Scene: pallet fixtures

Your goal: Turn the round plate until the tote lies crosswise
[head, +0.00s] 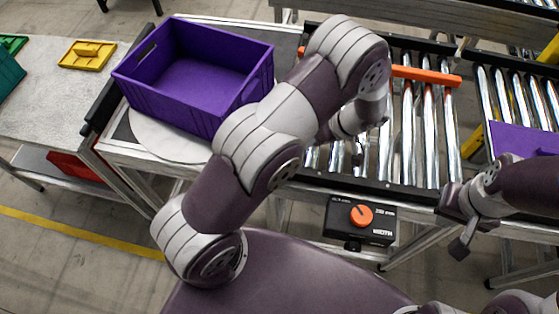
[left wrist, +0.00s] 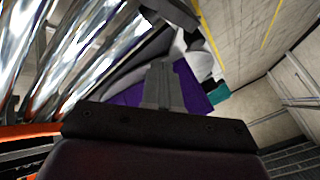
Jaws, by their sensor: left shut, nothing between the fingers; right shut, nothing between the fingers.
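The purple tote (head: 190,100) sits on the pale round plate (head: 165,138) at the left end of the roller line. Its handle-hole ends face left and right, with its long sides at front and back, a little askew. My left arm crosses in front of the tote's right part. In the left wrist view my left gripper (left wrist: 163,72) is shut and empty, with part of the tote (left wrist: 128,98) behind it; whether they touch I cannot tell. My left fingers are hidden in the head view. My right gripper (head: 458,232) is shut and empty at the right, far from the tote.
An orange bar (head: 425,76) lies across the rollers (head: 405,140). A control box with an orange knob (head: 361,216) hangs at the front rail. A side table (head: 45,100) at left holds a yellow fixture (head: 87,55). Another purple item (head: 515,140) is at right.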

